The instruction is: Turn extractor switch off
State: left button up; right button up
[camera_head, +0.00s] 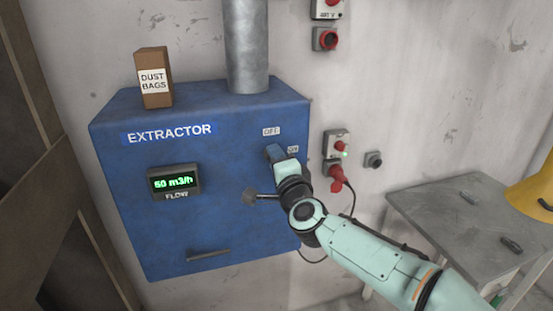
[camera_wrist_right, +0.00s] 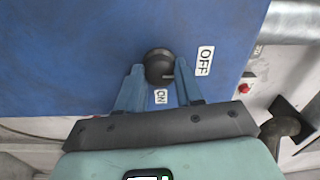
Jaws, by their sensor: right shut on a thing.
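The blue extractor box (camera_head: 220,230) hangs on the wall, with a green display (camera_head: 173,182) reading 50 m3/h. Its switch is a dark round knob (camera_wrist_right: 158,62), seen in the right wrist view beside an OFF label (camera_wrist_right: 204,61) and an ON label (camera_wrist_right: 161,96). The OFF label (camera_head: 271,131) and ON label (camera_head: 293,149) also show in the head view, where my gripper hides the knob. My right gripper (camera_head: 274,153) is at the box front, its blue fingertips (camera_wrist_right: 162,71) shut on the knob from both sides. I cannot tell the knob's exact setting. My left gripper is out of view.
A dust bags box (camera_head: 153,80) stands on the extractor beside a metal duct (camera_head: 247,45). Right of it are a wall socket with a red plug (camera_head: 335,176) and a cable. A grey table (camera_head: 430,210) with a yellow object (camera_head: 535,190) stands at right.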

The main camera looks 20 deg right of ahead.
dwell(0.5)
jog(key=o, duration=1)
jog(key=shift+o, duration=0.2)
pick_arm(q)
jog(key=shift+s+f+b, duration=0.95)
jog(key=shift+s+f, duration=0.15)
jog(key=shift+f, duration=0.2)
pick_arm(e)
jog(key=s, duration=1.3)
jog(key=shift+s+d+f, duration=0.2)
jog(key=shift+d, duration=0.05)
